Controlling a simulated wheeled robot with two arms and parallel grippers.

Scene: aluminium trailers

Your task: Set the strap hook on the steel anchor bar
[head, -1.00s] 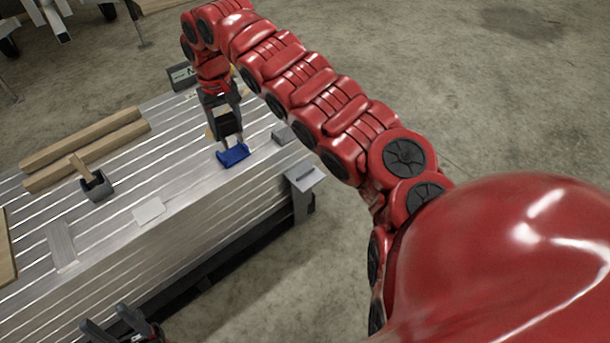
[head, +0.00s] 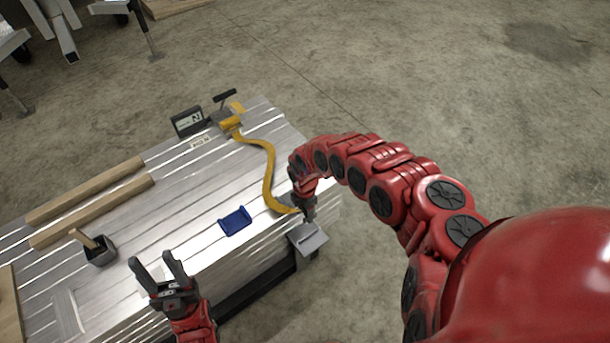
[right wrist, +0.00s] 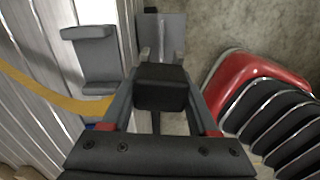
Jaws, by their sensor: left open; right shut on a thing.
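The yellow strap (head: 268,170) runs in a curve over the ribbed aluminium deck (head: 190,195) to my right gripper (head: 309,214). In the right wrist view, a dark block (right wrist: 162,88), apparently the strap hook, sits between the fingers; the strap (right wrist: 55,100) passes in from the left. My right gripper is shut on it, at the deck's edge just above a grey metal bracket (head: 308,239). That bracket (right wrist: 163,30) shows beyond the fingers in the wrist view; the anchor bar itself is not clearly visible. My left gripper (head: 158,268) is open and empty over the near edge.
A ratchet (head: 230,120) and a small display box (head: 187,121) stand at the far edge. A dark cup (head: 101,252) and wooden beams (head: 90,212) are at left.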

